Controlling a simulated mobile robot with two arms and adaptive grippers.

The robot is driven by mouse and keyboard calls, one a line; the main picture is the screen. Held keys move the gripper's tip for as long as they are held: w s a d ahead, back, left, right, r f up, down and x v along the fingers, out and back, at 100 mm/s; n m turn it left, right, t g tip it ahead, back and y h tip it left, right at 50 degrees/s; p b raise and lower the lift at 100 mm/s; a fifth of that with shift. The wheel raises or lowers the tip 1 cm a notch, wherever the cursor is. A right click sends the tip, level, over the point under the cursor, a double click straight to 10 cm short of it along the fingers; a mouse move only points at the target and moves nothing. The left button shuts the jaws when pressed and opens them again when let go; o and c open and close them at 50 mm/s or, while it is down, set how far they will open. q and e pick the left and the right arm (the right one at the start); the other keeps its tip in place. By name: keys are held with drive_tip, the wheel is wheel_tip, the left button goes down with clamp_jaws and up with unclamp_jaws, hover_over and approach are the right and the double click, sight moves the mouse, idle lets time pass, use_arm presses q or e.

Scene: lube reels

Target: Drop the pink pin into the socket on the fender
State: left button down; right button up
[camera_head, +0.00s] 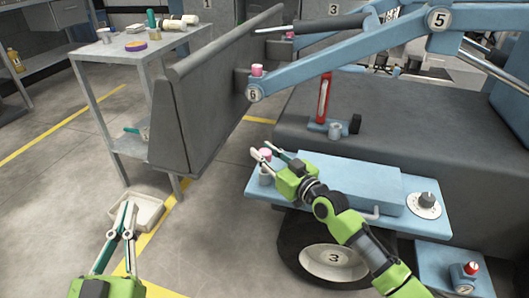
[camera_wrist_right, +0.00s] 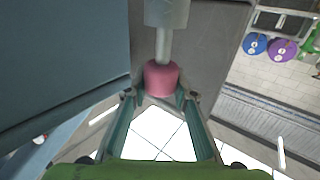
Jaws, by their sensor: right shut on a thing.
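The pink pin (camera_wrist_right: 160,78) is between the fingertips of my right gripper (camera_wrist_right: 158,97) in the right wrist view. Its pink head sits between the fingers, and a thin grey shaft runs from it to a wider grey cylinder. In the head view, my right gripper (camera_head: 264,154) is shut on the pin (camera_head: 265,153) over the left end of the blue fender (camera_head: 248,188). I cannot tell whether the shaft is in the socket. My left gripper (camera_head: 129,208) hangs in front of a white tray, its fingertips close together.
The white tray (camera_head: 150,210) is at lower left. A grey cart (camera_head: 100,95) with small items stands behind it. A grey panel (camera_head: 200,110) rises left of the fender. A blue box (camera_head: 365,185) lies right of my right gripper. Another pink piece (camera_head: 257,70) sits at the blue joint marked 6.

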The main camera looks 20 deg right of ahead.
idle(0.3)
drive_tip(key=o, duration=1.2)
drive_tip(key=v, duration=1.2)
